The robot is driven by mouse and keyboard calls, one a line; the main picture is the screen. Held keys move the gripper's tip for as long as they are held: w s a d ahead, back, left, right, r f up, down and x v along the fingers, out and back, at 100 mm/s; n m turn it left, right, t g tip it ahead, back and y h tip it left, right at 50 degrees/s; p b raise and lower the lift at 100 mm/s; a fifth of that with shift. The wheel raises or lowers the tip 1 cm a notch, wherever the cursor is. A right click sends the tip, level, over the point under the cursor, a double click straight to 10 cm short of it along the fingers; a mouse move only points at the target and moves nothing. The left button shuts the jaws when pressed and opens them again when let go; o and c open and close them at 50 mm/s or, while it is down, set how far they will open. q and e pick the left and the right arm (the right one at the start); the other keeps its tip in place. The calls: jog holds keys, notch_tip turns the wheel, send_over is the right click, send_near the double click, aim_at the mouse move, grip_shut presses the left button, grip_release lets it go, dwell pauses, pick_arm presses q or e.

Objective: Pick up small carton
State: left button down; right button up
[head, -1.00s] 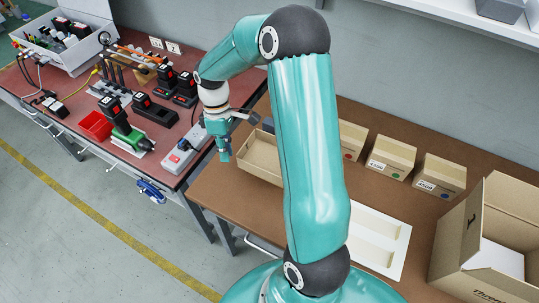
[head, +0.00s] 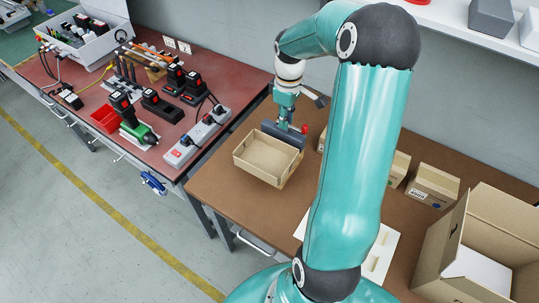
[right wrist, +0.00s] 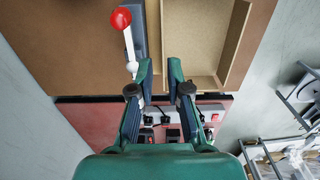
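Small closed cartons stand in a row on the brown table; the rightmost (head: 433,185) has a white label and a blue dot. A second carton (head: 399,166) is partly hidden by my arm. Only a sliver of a third (head: 322,142) shows. My right gripper (head: 285,112) is high near the back of the brown table, left of the cartons and apart from them. In the right wrist view its fingers (right wrist: 160,66) are spread with nothing between them. My left gripper is not in view.
An open shallow box (head: 262,176) and a dark grey device with a red-knobbed lever (head: 303,129) lie near my right gripper. A large open box (head: 440,250) stands at right. A white tray (head: 382,255) is partly behind my arm.

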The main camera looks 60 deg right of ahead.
aim_at(266, 157)
notch_tip(266, 157, down, 6)
jog(key=shift+a+p, duration=0.1)
jog(key=shift+p, duration=0.25)
jog(key=f, duration=0.1)
jog(key=f+p, duration=0.1)
jog(key=f, duration=0.1)
jog(key=shift+w+a+f, duration=0.1)
jog(key=shift+w+f, duration=0.15)
jog(key=shift+w, duration=0.1)
jog(key=shift+f, duration=0.5)
grip_shut()
